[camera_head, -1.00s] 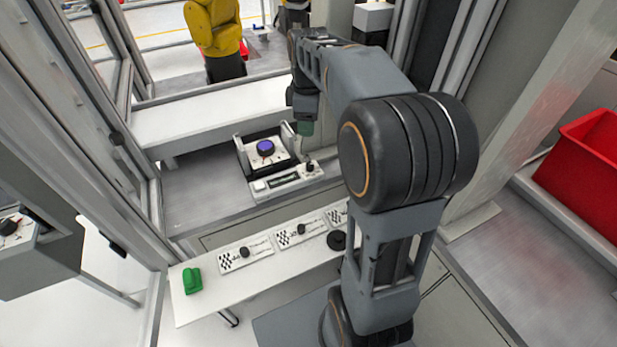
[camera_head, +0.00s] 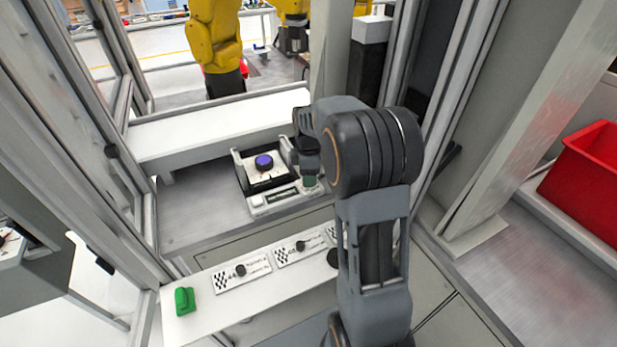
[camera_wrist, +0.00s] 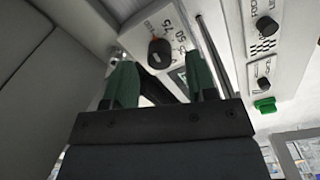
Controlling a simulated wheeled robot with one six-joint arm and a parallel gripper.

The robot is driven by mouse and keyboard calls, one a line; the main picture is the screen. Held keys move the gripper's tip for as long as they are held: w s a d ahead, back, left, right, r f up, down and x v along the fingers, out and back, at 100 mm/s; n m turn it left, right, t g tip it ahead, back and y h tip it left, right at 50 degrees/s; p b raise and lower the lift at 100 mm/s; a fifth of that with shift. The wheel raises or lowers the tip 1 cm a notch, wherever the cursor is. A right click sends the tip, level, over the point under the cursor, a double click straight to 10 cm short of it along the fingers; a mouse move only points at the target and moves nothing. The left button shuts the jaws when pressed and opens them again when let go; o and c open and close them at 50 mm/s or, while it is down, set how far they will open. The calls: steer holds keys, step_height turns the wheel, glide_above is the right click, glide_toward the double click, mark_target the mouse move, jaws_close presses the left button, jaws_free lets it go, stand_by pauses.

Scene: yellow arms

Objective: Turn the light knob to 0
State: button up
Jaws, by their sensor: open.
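A white panel (camera_wrist: 146,25) with printed numbers, among them 75 and 50, shows in the wrist view. A black knob (camera_wrist: 160,54) stands on it, just beyond my gripper's fingertips. My gripper (camera_wrist: 161,72) has two green fingers, set apart with a gap between them; the knob appears in line with this gap. I cannot tell whether a finger touches it. In the head view my gripper (camera_head: 310,182) is over the right end of the white control unit (camera_head: 272,202), hiding the knob there. The dial's setting cannot be read.
A purple-topped knob (camera_head: 264,162) sits in a black-sided holder behind the unit. In front, a white shelf (camera_head: 205,325) carries labelled plates with black knobs (camera_head: 240,270) and a green block (camera_head: 185,300). Frame posts stand left and right. A red bin (camera_head: 590,175) is far right.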

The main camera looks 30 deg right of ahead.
steer(key=shift+f, duration=0.75)
steer(key=c, duration=0.9)
steer(key=shift+c, duration=0.2)
